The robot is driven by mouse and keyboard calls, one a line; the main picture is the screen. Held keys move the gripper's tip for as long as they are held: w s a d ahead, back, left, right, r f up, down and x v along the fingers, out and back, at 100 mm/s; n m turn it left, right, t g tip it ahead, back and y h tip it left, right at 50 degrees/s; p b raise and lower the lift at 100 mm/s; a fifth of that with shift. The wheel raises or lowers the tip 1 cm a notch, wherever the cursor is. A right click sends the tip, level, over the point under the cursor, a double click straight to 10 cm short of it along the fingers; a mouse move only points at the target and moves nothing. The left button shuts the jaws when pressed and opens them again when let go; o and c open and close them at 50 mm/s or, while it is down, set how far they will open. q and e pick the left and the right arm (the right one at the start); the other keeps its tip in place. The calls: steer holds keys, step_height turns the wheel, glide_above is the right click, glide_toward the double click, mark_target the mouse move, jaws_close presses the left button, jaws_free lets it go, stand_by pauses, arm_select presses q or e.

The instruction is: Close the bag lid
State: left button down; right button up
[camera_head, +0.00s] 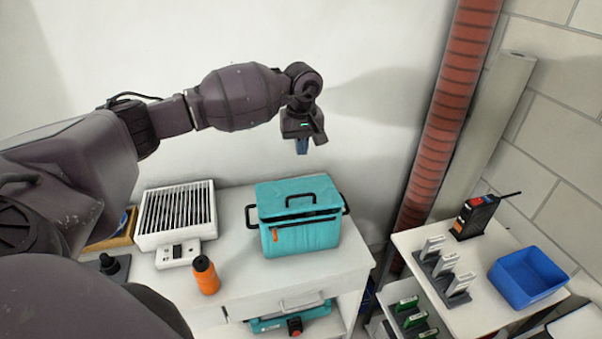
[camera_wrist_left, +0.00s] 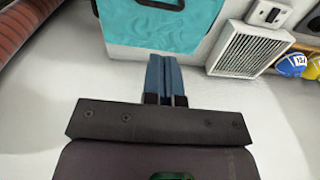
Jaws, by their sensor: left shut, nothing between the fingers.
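The teal bag (camera_head: 305,240) stands on the white table, with black side handles and an orange zip pull on its front. Its lid (camera_head: 277,194), with a black handle on top, lies over the opening. A narrow dark line shows along the lid's front edge; I cannot tell if the lid is fully down. My left gripper (camera_head: 302,147) is shut and empty, above and behind the bag near the wall, apart from it. In the left wrist view its blue fingers (camera_wrist_left: 165,74) are together, and the bag lid (camera_wrist_left: 125,22) shows beyond them. My right gripper is not in view.
A white vented box (camera_head: 177,243) and an orange bottle (camera_head: 205,275) stand left of the bag. A red ribbed pipe (camera_head: 450,105) rises to the right. A side table holds a blue bin (camera_head: 527,279) and a black radio (camera_head: 474,217). The wall is close behind.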

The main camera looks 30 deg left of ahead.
arm_select(q)
steer(key=f+b, duration=0.1)
steer(key=f, duration=0.3)
steer(key=f+b, duration=0.1)
steer(key=f, duration=0.3)
steer(key=f+b, duration=0.1)
steer(key=f, duration=0.3)
steer(key=shift+w+a+f+b, duration=0.1)
steer(key=shift+w+a+b, duration=0.15)
steer(key=shift+b, duration=0.1)
steer(key=shift+f, duration=0.65)
steer(key=shift+w+f, duration=0.1)
steer(key=shift+f, duration=0.05)
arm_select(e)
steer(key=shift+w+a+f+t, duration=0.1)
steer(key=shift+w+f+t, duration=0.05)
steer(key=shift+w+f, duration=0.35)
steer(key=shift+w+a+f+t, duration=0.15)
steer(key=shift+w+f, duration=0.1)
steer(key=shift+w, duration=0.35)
arm_select(q)
steer(key=shift+b, duration=0.3)
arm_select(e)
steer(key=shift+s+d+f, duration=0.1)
